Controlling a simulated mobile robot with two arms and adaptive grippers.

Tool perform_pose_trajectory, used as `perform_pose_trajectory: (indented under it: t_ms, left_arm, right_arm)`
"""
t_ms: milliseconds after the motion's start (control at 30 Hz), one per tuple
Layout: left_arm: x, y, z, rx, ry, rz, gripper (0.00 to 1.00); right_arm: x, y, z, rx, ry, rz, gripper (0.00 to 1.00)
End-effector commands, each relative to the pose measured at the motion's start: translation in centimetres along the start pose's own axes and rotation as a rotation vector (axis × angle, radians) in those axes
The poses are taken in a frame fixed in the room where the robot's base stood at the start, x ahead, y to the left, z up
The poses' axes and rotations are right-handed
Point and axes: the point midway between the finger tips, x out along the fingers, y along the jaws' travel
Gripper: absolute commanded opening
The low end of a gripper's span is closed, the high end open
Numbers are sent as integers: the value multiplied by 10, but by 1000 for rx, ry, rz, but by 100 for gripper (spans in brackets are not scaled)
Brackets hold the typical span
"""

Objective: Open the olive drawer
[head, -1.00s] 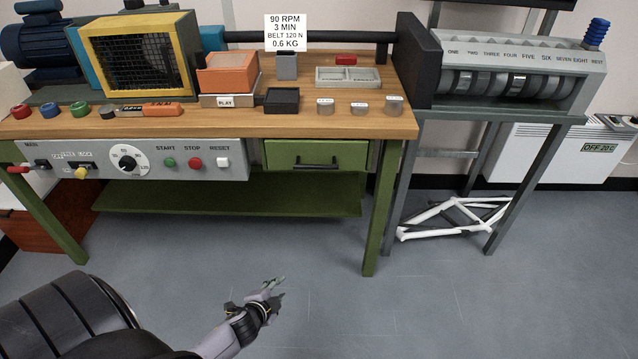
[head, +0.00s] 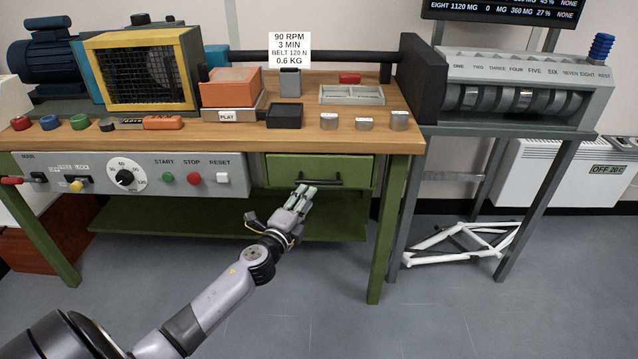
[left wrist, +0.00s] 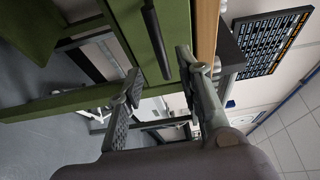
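The olive drawer (head: 345,168) sits shut under the right part of the wooden bench top. Its dark bar handle (head: 320,182) runs across the front. In the left wrist view the drawer front (left wrist: 181,22) and the handle (left wrist: 153,38) lie ahead of the fingers. My left gripper (head: 302,196) is at the drawer front, just below the left part of the handle in the head view. Its two fingers (left wrist: 158,66) are spread apart with nothing between them; I cannot tell whether they touch the handle. My right gripper is not in view.
A grey control panel (head: 130,176) with knobs and buttons adjoins the drawer on the left. A green lower shelf (head: 200,218) lies below, and a green bench leg (head: 385,245) stands to the right. A white frame (head: 460,243) lies on the floor; the floor in front is clear.

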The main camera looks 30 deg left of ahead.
Motion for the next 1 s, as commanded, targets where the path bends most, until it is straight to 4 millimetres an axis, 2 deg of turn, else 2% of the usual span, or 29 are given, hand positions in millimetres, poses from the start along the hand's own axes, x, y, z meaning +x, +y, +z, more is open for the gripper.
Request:
perform_pose_trajectory:
  t_ms: [33,200,400,600,900,1000]
  left_arm:
    - [12,-1,0,0,-1,-3,33]
    - [45,0,0,0,-2,-2,33]
    - [74,1,0,-1,-1,-1,33]
    - [87,1,0,-1,0,0,33]
    - [88,0,0,-1,0,1,33]
    - [88,0,0,-1,0,1,26]
  right_arm:
    - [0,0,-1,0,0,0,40]
    - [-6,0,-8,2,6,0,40]
    - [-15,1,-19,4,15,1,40]
    - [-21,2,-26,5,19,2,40]
    - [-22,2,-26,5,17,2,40]
    - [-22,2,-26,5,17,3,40]
